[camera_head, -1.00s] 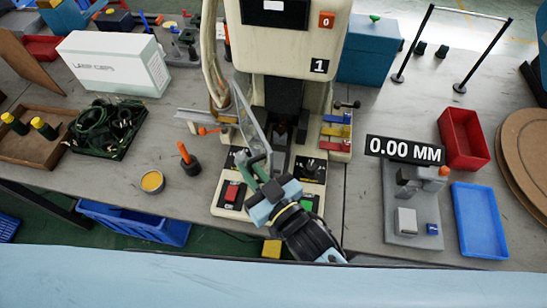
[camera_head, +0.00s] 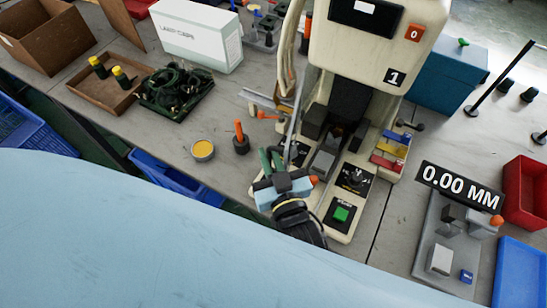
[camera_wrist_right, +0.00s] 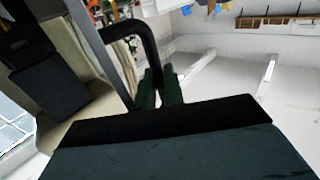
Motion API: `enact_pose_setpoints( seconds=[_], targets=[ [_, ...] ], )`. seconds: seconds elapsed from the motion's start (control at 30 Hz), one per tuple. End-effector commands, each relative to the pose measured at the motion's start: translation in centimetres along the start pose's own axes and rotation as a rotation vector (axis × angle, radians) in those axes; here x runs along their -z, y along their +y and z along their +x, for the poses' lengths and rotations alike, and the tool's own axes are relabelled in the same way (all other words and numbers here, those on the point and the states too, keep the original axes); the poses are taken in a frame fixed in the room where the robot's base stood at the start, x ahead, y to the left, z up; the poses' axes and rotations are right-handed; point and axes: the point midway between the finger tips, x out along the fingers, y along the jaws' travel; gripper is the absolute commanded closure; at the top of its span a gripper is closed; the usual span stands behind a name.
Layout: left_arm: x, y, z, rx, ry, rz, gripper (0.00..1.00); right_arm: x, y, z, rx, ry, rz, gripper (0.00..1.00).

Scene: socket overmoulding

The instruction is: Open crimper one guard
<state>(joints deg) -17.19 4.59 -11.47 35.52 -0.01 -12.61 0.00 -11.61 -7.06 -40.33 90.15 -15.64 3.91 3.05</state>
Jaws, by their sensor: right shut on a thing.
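Crimper one (camera_head: 352,100) is the cream press marked "1". Its guard (camera_head: 292,125) shows in the head view as a thin, nearly edge-on panel at the press's left side, swung out from the front. My right gripper (camera_head: 272,158) is at the guard's near edge, with its green fingers shut. In the right wrist view the fingers (camera_wrist_right: 158,88) are closed on the black guard handle (camera_wrist_right: 142,36), beside the guard's grey frame (camera_wrist_right: 98,50). The tooling (camera_head: 326,155) in the press's front opening shows uncovered. My left gripper is out of view.
An orange-handled tool in a dark holder (camera_head: 240,145) and a yellow-topped pot (camera_head: 203,150) stand left of the gripper. A green button (camera_head: 341,214) is on the press base. A gauge stand (camera_head: 432,235) is at the right. Bench between pot and press is partly clear.

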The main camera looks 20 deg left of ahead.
Motion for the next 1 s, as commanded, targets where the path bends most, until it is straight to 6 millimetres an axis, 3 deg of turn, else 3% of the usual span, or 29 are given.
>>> enact_pose_setpoints(
  seconds=[0.03,0.17,0.2,0.3,0.77,0.87,1.0],
  targets=[
    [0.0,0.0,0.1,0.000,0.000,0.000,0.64,0.4,-1.1,0.4,0.019,0.007,0.019,1.00],
    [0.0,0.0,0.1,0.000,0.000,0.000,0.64,0.4,-1.1,0.4,0.018,0.007,0.019,1.00],
    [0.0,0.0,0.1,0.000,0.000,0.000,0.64,0.4,-1.0,0.4,0.018,0.007,0.019,0.86],
    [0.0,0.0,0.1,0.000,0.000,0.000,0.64,0.4,-0.9,0.3,0.017,0.008,0.019,0.75],
    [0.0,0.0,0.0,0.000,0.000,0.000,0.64,0.4,-0.9,0.0,0.016,0.007,0.019,0.75],
    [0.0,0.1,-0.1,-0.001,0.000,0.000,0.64,0.4,-0.9,-1.2,0.015,0.006,0.019,0.75],
    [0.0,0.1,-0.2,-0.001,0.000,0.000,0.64,0.2,-0.8,-4.3,0.014,0.005,0.017,0.75]
  ],
)
